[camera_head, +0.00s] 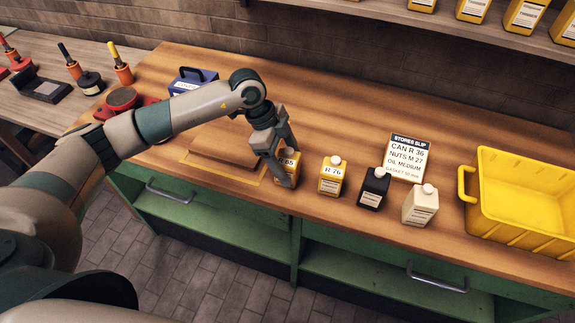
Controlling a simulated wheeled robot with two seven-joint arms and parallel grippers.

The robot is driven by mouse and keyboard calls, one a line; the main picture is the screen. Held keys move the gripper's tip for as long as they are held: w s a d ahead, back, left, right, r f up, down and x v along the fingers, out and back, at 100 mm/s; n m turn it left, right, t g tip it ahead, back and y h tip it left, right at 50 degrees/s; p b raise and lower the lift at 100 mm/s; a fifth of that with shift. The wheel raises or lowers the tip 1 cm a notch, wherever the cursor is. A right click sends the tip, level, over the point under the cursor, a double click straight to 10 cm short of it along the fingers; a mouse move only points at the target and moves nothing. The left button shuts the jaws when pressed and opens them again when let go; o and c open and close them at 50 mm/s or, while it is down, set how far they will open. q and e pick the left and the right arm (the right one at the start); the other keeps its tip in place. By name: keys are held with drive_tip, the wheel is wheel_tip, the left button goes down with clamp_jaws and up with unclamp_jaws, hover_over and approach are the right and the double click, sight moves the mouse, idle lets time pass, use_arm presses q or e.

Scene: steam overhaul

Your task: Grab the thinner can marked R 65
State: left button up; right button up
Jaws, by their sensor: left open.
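The yellow can marked with a label ending in 65 (291,163) stands upright on the wooden bench, left of the other cans. The first part of its label is hidden by my gripper. My left gripper (278,178) points down at this can, with its open fingers around or close in front of it. I cannot tell whether the fingers touch it. My right gripper does not show.
A yellow can marked R 76 (332,176), a black can (374,188) and a cream can (420,205) stand to the right. A stores slip (407,158) stands behind them. A yellow crate (485,221) is at the right. A blue box (192,80) stands behind my arm.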

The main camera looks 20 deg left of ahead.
sight(298, 179)
use_arm(q)
drive_tip(key=shift+p+x, duration=0.65)
drive_tip(key=shift+x, duration=1.15)
drive_tip(key=shift+w+a, duration=0.1)
drive_tip(key=shift+w, duration=0.05)
drive_tip(key=shift+c, duration=0.6)
drive_tip(key=c, duration=1.2)
drive_tip(key=shift+c, duration=0.2)
wheel_tip(298, 179, up, 9)
drive_tip(key=b, duration=0.3)
drive_tip(key=shift+w+f, duration=0.1)
drive_tip(key=shift+f, duration=0.1)
drive_tip(key=shift+r, duration=0.7)
